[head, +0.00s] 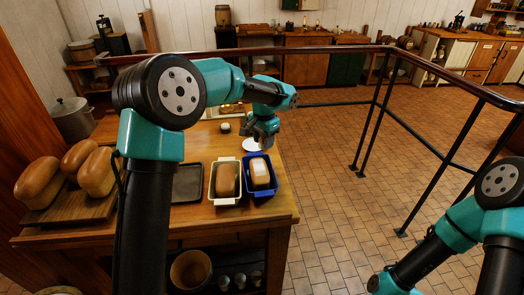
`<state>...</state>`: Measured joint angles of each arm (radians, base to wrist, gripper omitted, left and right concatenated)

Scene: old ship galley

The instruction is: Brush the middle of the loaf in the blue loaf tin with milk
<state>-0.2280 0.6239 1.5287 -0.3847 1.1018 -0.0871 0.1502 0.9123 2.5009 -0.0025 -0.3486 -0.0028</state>
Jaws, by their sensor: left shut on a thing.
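The blue loaf tin (273,187) stands near the right edge of the wooden table. Its brown loaf (262,181) has a pale, whitish patch over much of its top. My left gripper (264,143) is shut and points down, beyond the far end of the blue tin, above or beside a small white dish (251,145). What it holds is mostly hidden by the hand and too small to make out; it is probably the brush. I cannot tell whether the dish holds milk. Only part of my right arm shows at the lower right; its gripper is out of the frame.
A cream loaf tin (212,190) with a plain loaf (225,179) stands just left of the blue tin. A dark tray (187,183) lies further left. Several loaves sit on a board (75,213). A small dark-topped round thing (225,127) stands behind. A railing (375,125) runs beyond the table.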

